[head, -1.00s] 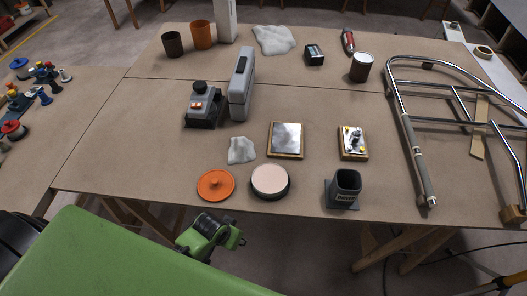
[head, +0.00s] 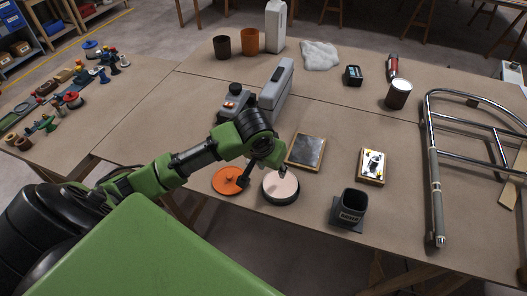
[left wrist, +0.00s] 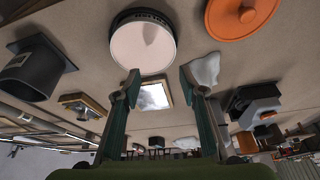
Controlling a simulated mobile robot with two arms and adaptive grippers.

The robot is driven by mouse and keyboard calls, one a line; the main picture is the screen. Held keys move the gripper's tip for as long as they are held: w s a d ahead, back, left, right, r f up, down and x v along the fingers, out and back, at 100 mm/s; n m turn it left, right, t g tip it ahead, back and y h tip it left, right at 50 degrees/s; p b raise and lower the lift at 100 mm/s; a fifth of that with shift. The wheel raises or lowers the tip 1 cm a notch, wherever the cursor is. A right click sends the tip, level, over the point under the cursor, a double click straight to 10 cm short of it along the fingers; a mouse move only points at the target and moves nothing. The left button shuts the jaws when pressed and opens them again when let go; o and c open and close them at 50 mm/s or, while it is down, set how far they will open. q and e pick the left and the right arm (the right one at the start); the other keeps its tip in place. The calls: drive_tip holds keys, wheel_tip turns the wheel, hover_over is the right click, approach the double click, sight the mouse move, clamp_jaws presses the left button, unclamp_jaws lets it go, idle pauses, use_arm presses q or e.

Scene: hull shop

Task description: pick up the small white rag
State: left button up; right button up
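The small white rag (left wrist: 205,70) shows in the left wrist view, crumpled on the table and partly behind the right-hand finger. In the head view my left arm hides it. My left gripper (head: 264,176) reaches over the table near the white-topped round tin (head: 281,188) and the orange lid (head: 229,181). In the left wrist view the left gripper (left wrist: 159,80) is open, its fingers wide apart with nothing between them. A bigger white cloth (head: 320,55) lies at the back of the table. My right gripper is not in view.
Close by are a framed metal plate (head: 306,151), a grey upright case (head: 277,91), a small grey device (head: 233,104) and a dark square cup (head: 350,208). A chrome frame (head: 436,190) lies at the right.

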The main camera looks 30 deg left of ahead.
use_arm(q)
drive_tip(key=w+a+r+n+y, duration=0.1)
drive_tip(key=w+a+r+n, duration=0.2)
drive_tip(key=w+a+r, duration=0.45)
drive_tip(key=a+f, duration=0.1)
drive_tip(key=f, duration=0.5)
drive_tip(key=w+a+f, duration=0.1)
drive_tip(key=f, duration=0.1)
drive_tip(key=shift+a+f+p, duration=0.35)
drive_tip(key=shift+f, duration=0.05)
drive_tip(key=shift+w+f, duration=0.15)
drive_tip(key=shift+f, duration=0.4)
drive_tip(key=p+x, duration=0.1)
drive_tip(key=x, duration=0.3)
drive_tip(key=shift+f, duration=0.1)
clamp_jaws()
